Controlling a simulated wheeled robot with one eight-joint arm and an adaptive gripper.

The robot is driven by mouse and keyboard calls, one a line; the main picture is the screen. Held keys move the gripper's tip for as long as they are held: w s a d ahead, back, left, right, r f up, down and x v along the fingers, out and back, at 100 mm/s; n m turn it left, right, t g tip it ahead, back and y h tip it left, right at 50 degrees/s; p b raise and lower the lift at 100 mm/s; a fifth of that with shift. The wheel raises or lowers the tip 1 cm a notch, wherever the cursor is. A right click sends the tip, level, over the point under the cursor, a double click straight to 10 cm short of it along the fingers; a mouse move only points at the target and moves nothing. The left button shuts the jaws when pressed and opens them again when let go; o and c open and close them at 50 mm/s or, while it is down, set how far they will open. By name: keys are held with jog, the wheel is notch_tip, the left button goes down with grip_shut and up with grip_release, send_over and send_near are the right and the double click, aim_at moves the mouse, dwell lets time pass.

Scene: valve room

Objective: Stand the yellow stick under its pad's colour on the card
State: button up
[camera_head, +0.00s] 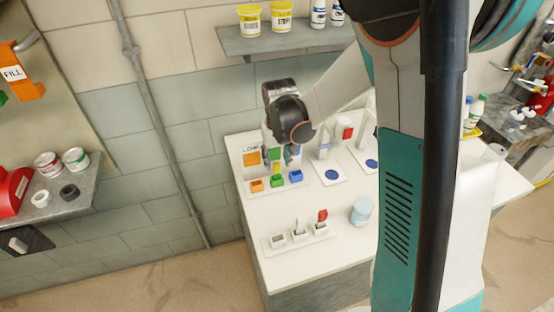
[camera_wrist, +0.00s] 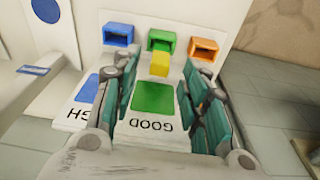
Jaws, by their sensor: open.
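The yellow stick (camera_wrist: 159,64) shows as a small yellow block between the fingertips of my gripper (camera_wrist: 165,70), which are spread with a gap on each side. It appears upright at the green holder (camera_wrist: 161,41), in line with the green square (camera_wrist: 153,97) marked GOOD on the card (camera_wrist: 115,125). I cannot tell how deep it sits. In the head view, the yellow stick (camera_head: 276,168) is just above the green holder (camera_head: 277,181). The card's orange square (camera_head: 250,159) is visible; its blue square is mostly behind my gripper (camera_head: 285,152). The stick's pad is not visible.
Orange (camera_head: 257,185) and blue (camera_head: 295,176) holders flank the green one. A white rack (camera_head: 286,247) holds a red-topped and a pale stick; its left slot looks empty. White stands with blue discs (camera_head: 331,175) and a pale blue jar (camera_head: 361,211) are to the right.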

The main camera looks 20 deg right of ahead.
notch_tip(320, 180, up, 11)
jog(key=s, duration=0.2)
jog(key=s+f+t+b, duration=0.1)
jog(key=s+t+b, duration=0.4)
jog(key=s, duration=1.5)
jog(key=b, duration=0.3)
jog(key=shift+s+f+n+t+b, duration=0.3)
jog(key=shift+s+n+b, duration=0.05)
jog(key=shift+n, duration=0.05)
jog(key=shift+d, duration=0.15)
